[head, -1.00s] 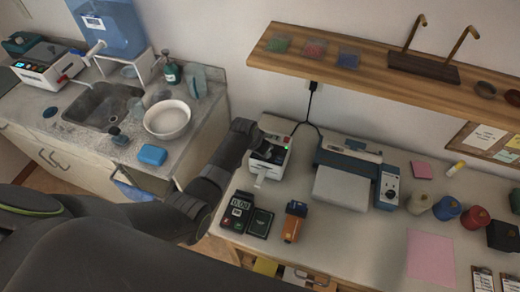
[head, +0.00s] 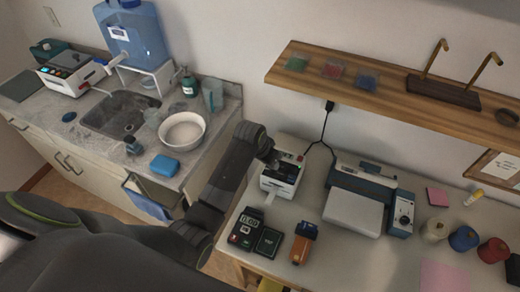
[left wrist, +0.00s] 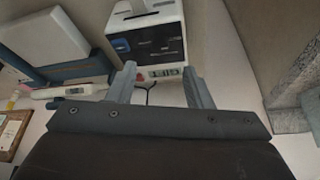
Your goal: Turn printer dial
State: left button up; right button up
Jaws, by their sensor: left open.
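A blue and white printer (head: 354,207) stands on the white worktop, with a blue-grey control panel (head: 401,214) at its right end that carries a round dial (head: 404,221). My left gripper (head: 274,160) is left of this printer, over the back of a small white machine (head: 281,180) with a dark front and a paper strip. In the left wrist view the gripper (left wrist: 161,82) is open, with nothing between its fingers. The small machine (left wrist: 147,42) is just beyond the fingertips, and part of the blue and white printer (left wrist: 45,40) shows at left. My right gripper is out of view.
Thread spools (head: 463,238) stand to the right. A wooden shelf (head: 360,85) hangs above. A black cable (head: 325,130) runs down the wall.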

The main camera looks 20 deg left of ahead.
pick_arm(q)
jog(key=b+v, duration=0.1)
jog(key=v, duration=0.8)
jog(key=shift+r, duration=0.15)
jog(key=shift+a, duration=0.1)
jog(key=s+a+f+n+y, duration=0.1)
jog(key=s+a+f, duration=0.25)
jog(key=s, duration=0.35)
jog(key=s+a+f+n, duration=0.1)
jog(key=s+a+f, duration=0.25)
jog(key=s, duration=0.45)
jog(key=s+a+n+y, duration=0.2)
jog(key=s+a, duration=0.2)
jog(key=s, duration=1.2)
notch_tip(320, 180, down, 30)
jog(key=a+g+b, duration=0.2)
jog(key=b, duration=0.5)
jog(key=s+d+f+b, duration=0.1)
jog(key=s+f+b, duration=0.1)
jog(key=s+f, duration=0.5)
jog(key=s+d+f+g+b, duration=0.1)
jog(key=s+f+b, duration=0.2)
jog(key=s+f, duration=0.4)
notch_tip(320, 180, down, 8)
jog(key=shift+s+r+h, duration=0.1)
jog(key=shift+s+h, duration=0.2)
jog(key=shift+s, duration=0.05)
